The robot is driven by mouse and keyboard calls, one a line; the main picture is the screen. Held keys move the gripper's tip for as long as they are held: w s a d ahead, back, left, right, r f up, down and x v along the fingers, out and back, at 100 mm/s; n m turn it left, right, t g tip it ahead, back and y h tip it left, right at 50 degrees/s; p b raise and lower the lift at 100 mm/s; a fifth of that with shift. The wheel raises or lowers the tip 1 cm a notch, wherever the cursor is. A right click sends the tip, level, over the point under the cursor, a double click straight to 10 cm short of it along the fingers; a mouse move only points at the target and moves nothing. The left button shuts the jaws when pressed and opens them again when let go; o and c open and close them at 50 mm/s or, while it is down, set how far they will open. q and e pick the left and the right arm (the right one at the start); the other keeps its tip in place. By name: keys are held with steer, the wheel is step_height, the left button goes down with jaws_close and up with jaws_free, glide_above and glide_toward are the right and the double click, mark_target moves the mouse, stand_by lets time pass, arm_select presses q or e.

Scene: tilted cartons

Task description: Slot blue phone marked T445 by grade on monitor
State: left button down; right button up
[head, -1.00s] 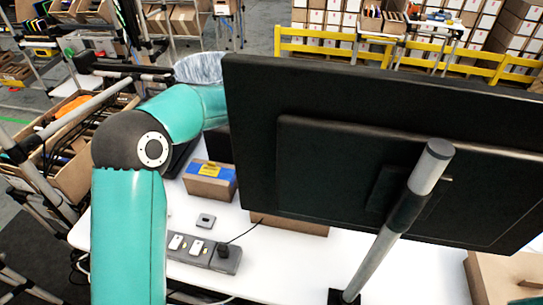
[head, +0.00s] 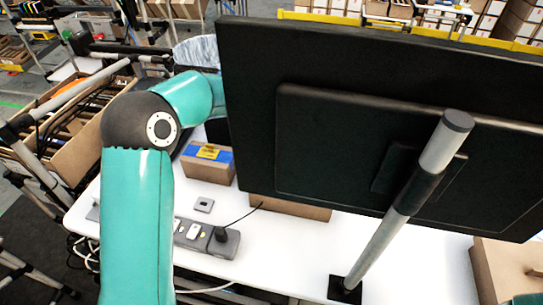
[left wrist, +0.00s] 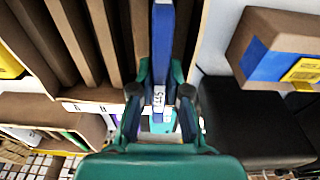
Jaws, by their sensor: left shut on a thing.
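My left gripper (left wrist: 160,105) is shut on a slim blue phone (left wrist: 162,35), seen edge-on in the left wrist view. A small white label (left wrist: 159,98) shows on the phone, too small to read surely. Beside and behind the phone is a brown carton with upright dividers (left wrist: 97,35); I cannot tell whether the phone is inside a slot. In the head view my left arm reaches behind the black monitor (head: 245,110), which hides the gripper. The monitor is seen from its back, so its screen is hidden. My right gripper is not in view.
A small carton with blue and yellow tape (head: 207,170) stands on the white table (head: 270,250), near a power strip (head: 207,238). A monitor pole (head: 400,215) rises at the right. A slotted carton (head: 95,150) is at the left. The table front is largely clear.

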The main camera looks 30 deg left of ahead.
arm_select(q)
steer(key=shift+f+b, duration=1.25)
steer(key=shift+f, duration=0.6)
steer(key=shift+f, duration=0.25)
steer(key=c, duration=1.1)
jaws_free()
steer(key=shift+r, duration=0.1)
steer(key=r, duration=0.4)
steer(key=s+r, duration=0.1)
steer(key=r, duration=0.6)
steer(key=shift+s+d+r, duration=0.15)
steer(key=shift+s+r, duration=0.05)
steer(key=shift+r, duration=0.15)
step_height(320, 180, up, 7)
steer(key=p, duration=0.6)
